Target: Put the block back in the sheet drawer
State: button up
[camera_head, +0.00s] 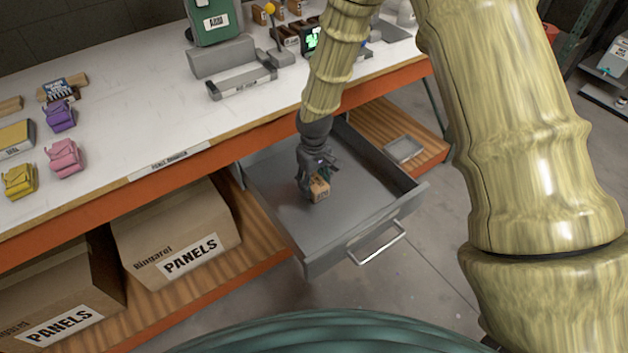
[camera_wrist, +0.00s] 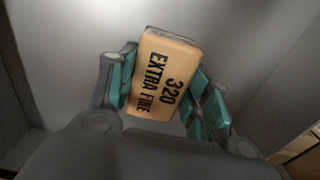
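The tan block (camera_wrist: 165,75), printed "320 EXTRA FINE", is between the two teal-padded fingers of my gripper (camera_wrist: 163,92) in the wrist view. The pads lie against its two sides, so the gripper looks shut on it. In the head view my gripper (camera_head: 318,182) points down inside the open grey drawer (camera_head: 270,185), with the block (camera_head: 320,189) at its fingertips. The block is over the drawer's floor, around its middle; I cannot tell whether it touches the floor. The drawer is pulled out below the bench, with its handle (camera_head: 377,243) towards the front.
The white bench top (camera_head: 150,110) with its orange edge is above and behind the drawer. Boxes marked "PANELS" (camera_head: 175,235) stand on the lower shelf to the left. A small grey tray (camera_head: 403,149) lies on the wooden shelf to the right. The rest of the drawer is empty.

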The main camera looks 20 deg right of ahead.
aim_at(314, 181)
jog(key=o, duration=0.4)
notch_tip(314, 181, up, 12)
jog(key=shift+r+b, duration=0.15)
jog(key=shift+b, duration=0.25)
dwell(0.3)
